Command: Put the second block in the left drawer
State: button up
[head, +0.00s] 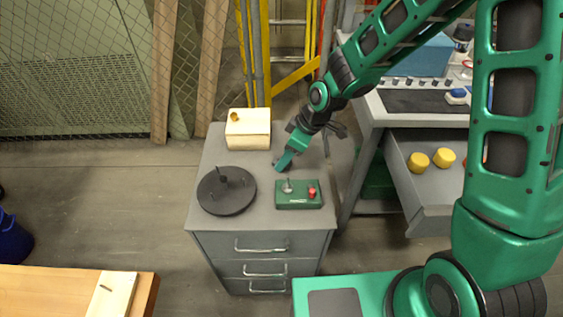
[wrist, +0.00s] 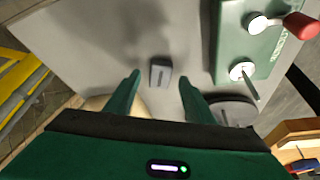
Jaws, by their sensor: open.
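A small grey block (wrist: 160,72) stands on the grey cabinet top, between and slightly beyond my fingertips in the wrist view. My gripper (wrist: 160,80) is open, with a gap on both sides of the block. In the head view my gripper (head: 283,163) is low over the cabinet top, and I cannot clearly make out the block there. An open drawer (head: 408,192) juts from the workbench at the right, with two yellow round pieces (head: 418,162) inside. The cabinet's own drawers (head: 262,245) look shut.
On the cabinet top (head: 212,150) are a green switch box (head: 298,203) with a lever and red knob, a black disc (head: 226,197) with upright pegs, and a pale wooden box (head: 248,128). A wooden table (head: 50,285) is at lower left.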

jog(key=shift+w+a+f, duration=0.1)
jog(key=shift+a+f, duration=0.1)
jog(key=shift+f, duration=0.35)
jog(key=shift+c, duration=0.7)
grip_shut()
jog(key=shift+r, duration=0.1)
